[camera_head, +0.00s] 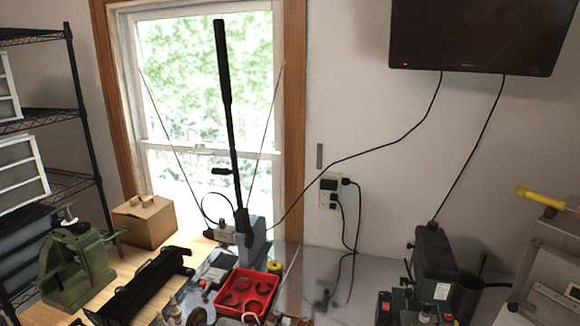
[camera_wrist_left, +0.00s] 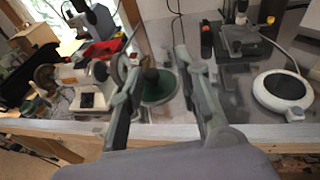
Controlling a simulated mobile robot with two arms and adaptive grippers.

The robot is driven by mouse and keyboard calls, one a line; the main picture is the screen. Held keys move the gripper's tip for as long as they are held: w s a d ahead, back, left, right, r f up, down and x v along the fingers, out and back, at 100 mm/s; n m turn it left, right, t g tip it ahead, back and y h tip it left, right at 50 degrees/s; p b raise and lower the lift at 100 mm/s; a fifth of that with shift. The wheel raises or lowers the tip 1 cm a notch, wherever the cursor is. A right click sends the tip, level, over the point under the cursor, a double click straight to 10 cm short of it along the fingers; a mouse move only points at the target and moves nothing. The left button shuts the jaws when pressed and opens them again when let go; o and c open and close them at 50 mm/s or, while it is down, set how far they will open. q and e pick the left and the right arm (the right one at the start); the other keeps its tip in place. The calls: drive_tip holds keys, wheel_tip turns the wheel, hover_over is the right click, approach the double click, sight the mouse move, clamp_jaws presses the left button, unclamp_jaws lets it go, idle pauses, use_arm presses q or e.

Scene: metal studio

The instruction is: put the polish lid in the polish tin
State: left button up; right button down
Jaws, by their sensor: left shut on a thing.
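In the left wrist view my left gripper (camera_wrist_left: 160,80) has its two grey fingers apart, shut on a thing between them. A round green piece with a dark knob-like top (camera_wrist_left: 160,91) shows between the fingers. It looks like the polish lid, though the small picture leaves this unsure. I cannot make out the polish tin for certain in either view. No gripper shows in the head view, and my right gripper is in neither view.
A red tray (camera_head: 225,301) lies on the bench, with a green machine (camera_head: 76,267) and a cardboard box (camera_head: 146,220) at left. In the left wrist view, a white round device (camera_wrist_left: 283,93) stands at right and clutter fills the left. Grey bench between is fairly clear.

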use_arm(q)
drive_tip(key=w+a+f+y+b, duration=0.1)
drive_tip(key=w+a+f+b, duration=0.15)
drive_tip(key=a, duration=0.45)
drive_tip(key=w+a+f+n+b, duration=0.1)
drive_tip(key=a+f+b, duration=0.3)
drive_tip(key=a, duration=0.2)
drive_tip(key=w+a+f+y+b, duration=0.1)
drive_tip(key=w+a+f+b, duration=0.15)
drive_tip(key=a, duration=0.45)
drive_tip(key=a+r+b, duration=0.3)
drive_tip(key=a+b, duration=0.2)
drive_tip(key=a, duration=0.5)
drive_tip(key=shift+a+h, duration=0.3)
drive_tip(key=shift+a, duration=0.05)
drive_tip(key=shift+r, duration=0.15)
